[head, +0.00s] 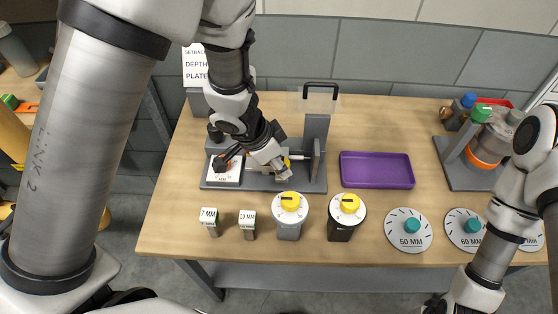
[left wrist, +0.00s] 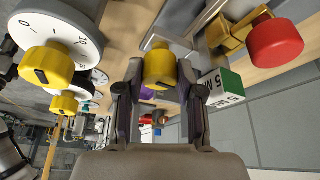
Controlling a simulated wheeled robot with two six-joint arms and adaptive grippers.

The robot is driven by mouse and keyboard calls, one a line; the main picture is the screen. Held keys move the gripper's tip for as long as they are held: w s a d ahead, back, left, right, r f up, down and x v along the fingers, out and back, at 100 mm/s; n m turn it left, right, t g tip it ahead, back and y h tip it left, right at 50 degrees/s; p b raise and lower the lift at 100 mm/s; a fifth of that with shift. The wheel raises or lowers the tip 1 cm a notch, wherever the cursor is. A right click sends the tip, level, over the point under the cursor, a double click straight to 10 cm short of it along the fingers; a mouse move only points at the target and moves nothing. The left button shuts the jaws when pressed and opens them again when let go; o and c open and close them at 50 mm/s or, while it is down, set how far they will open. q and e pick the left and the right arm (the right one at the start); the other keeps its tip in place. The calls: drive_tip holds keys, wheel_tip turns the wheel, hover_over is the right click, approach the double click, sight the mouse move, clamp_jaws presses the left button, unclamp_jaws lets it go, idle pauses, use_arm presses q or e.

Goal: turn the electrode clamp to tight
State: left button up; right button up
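My left gripper (head: 283,172) reaches down over the grey rig (head: 313,184) on the table and hides part of it. In the left wrist view a yellow knob (left wrist: 160,68), which looks like the electrode clamp's, sits between the two fingertips (left wrist: 160,78). The fingers stand on either side of it. I cannot tell whether they press on it. In the head view only a bit of yellow (head: 286,161) shows beside the gripper. The clamp's setting is not readable. My right arm is at the right; its gripper is not clearly visible.
Two dials with yellow knobs (head: 289,203) (head: 350,205) stand in front of the rig. Blocks marked 7 MM (head: 209,220) and 13 MM (head: 248,223) stand left of them. A purple tray (head: 377,155) lies right. A red knob (left wrist: 275,40) and a 5 MM block (left wrist: 226,92) are near the gripper.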

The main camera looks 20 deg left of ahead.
use_arm(q)
drive_tip(key=shift+r+m+p, duration=0.2)
drive_tip(key=shift+m+p, duration=0.3)
drive_tip(key=shift+p, duration=0.45)
drive_tip(key=m+g+p, duration=0.1)
drive_tip(key=m+p, duration=0.1)
drive_tip(key=p, duration=0.2)
drive_tip(key=m+g+h+p, duration=0.1)
drive_tip(key=m+p, duration=0.2)
drive_tip(key=p, duration=0.2)
drive_tip(key=shift+w+a+r+m+p, duration=0.1)
drive_tip(key=shift+w+m+p, duration=0.05)
drive_tip(key=shift+m+p, duration=0.15)
drive_tip(key=shift+m+g+p, duration=0.3)
drive_tip(key=shift+m+p, duration=0.1)
drive_tip(key=shift+w+f+m+g+p, duration=0.1)
drive_tip(key=shift+f+m+g+p, duration=0.25)
drive_tip(key=shift+m, duration=0.55)
drive_tip(key=shift+m+g, duration=0.35)
drive_tip(key=shift+m, duration=0.55)
drive_tip(key=m+g, duration=0.1)
drive_tip(key=m, duration=0.2)
drive_tip(key=shift+w+m, duration=0.15)
drive_tip(key=shift+m, duration=0.15)
drive_tip(key=shift+m+g+y, duration=0.7)
drive_tip(key=shift+m, duration=0.9)
